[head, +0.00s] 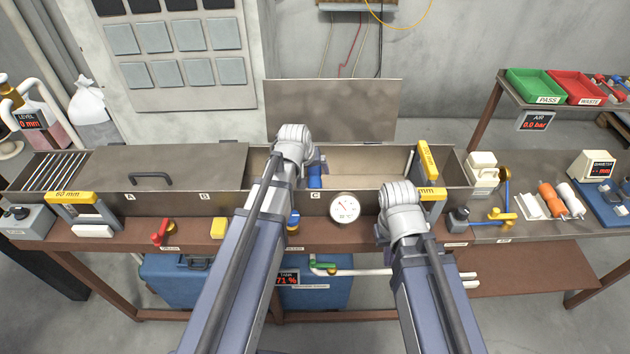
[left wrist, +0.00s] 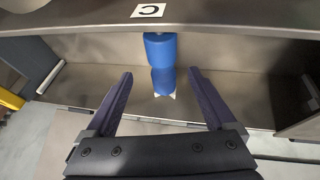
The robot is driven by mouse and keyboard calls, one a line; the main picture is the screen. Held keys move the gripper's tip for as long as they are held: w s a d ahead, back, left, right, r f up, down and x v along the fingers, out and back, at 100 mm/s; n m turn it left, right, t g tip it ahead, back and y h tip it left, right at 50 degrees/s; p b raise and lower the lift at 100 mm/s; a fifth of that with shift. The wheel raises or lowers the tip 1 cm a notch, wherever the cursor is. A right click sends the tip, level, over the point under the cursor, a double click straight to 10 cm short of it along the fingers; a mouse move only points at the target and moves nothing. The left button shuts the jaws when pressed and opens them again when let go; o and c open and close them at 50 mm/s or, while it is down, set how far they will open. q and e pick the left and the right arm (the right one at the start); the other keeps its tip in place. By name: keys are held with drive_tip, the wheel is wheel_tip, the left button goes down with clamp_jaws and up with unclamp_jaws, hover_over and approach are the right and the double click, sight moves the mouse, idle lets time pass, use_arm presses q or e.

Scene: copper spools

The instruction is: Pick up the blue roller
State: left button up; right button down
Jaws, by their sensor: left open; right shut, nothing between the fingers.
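The blue roller (head: 314,179) is in the open part of the long metal trough (head: 370,203), by compartment C. In the left wrist view the blue roller (left wrist: 161,62) shows two blue sections and a pale end piece, and it lies between my spread fingers. My left gripper (left wrist: 160,73) is open and empty around the line of the roller; whether a finger touches it I cannot tell. In the head view my left wrist (head: 292,142) hides part of that area. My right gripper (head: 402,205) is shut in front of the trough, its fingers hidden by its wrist.
A lid with a handle (head: 150,180) covers the trough's left part, and a raised panel (head: 333,110) stands behind. A round gauge (head: 345,208) sits on the front wall. Yellow-topped gauges (head: 428,160) stand at the right end. Orange and white rollers (head: 549,198) lie further right.

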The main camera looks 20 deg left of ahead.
sight(313, 176)
use_arm(q)
drive_tip(key=shift+b+x, duration=2.45)
drive_tip(key=shift+x, duration=0.1)
drive_tip(key=shift+a, duration=0.2)
clamp_jaws()
